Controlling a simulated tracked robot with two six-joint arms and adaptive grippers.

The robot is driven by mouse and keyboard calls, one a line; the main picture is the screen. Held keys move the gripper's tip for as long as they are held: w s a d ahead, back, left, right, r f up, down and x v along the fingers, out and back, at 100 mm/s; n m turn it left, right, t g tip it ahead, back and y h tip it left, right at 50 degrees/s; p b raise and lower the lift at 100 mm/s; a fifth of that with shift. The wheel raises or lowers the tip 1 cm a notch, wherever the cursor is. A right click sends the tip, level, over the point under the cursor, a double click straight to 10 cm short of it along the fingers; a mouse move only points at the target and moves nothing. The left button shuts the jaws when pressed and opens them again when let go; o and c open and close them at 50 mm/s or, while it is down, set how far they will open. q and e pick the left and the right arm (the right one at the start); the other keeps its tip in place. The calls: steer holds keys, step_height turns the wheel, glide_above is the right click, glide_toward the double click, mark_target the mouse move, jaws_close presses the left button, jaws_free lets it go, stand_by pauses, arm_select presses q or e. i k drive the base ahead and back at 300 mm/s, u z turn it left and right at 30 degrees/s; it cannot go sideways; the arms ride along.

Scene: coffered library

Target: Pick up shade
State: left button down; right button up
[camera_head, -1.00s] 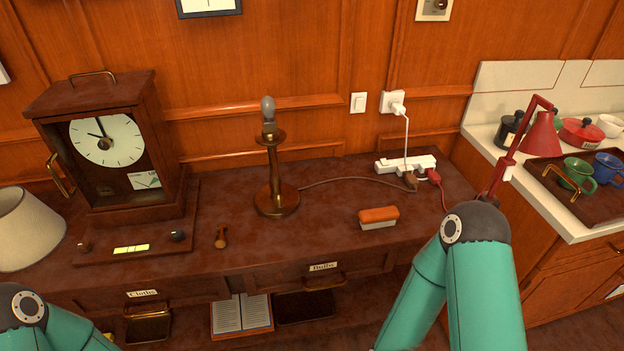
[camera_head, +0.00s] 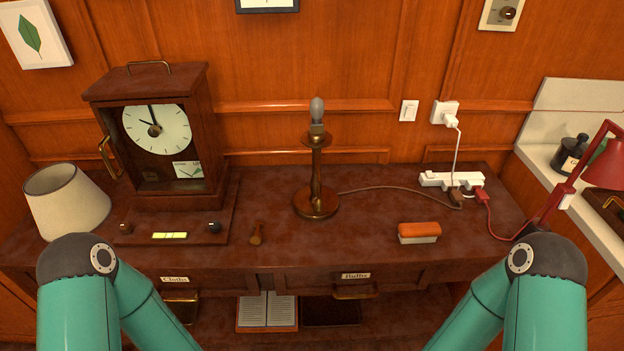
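The cream lamp shade (camera_head: 67,204) sits on the far left of the dark wooden desk, left of the clock. A brass lamp base (camera_head: 316,183) stands upright near the middle of the desk, with a bare grey bulb on top and no shade on it. Two of my teal arm links show at the bottom left and bottom right. The left arm link stands just in front of the shade and overlaps its lower edge in the picture. Neither gripper is in view.
A wooden clock case (camera_head: 158,140) stands right of the shade. A cord runs from the lamp to the strip. A red lamp (camera_head: 603,165) stands at right.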

mark_target(61, 200)
steer(key=i, duration=0.5)
steer(key=u, duration=0.2)
steer(key=k, duration=0.55)
steer(key=z, duration=0.2)
steer(key=i, duration=0.5)
steer(key=u, duration=0.2)
steer(key=k, duration=0.55)
steer(key=z, duration=1.45)
steer(key=i, duration=0.1)
steer(key=u, duration=2.75)
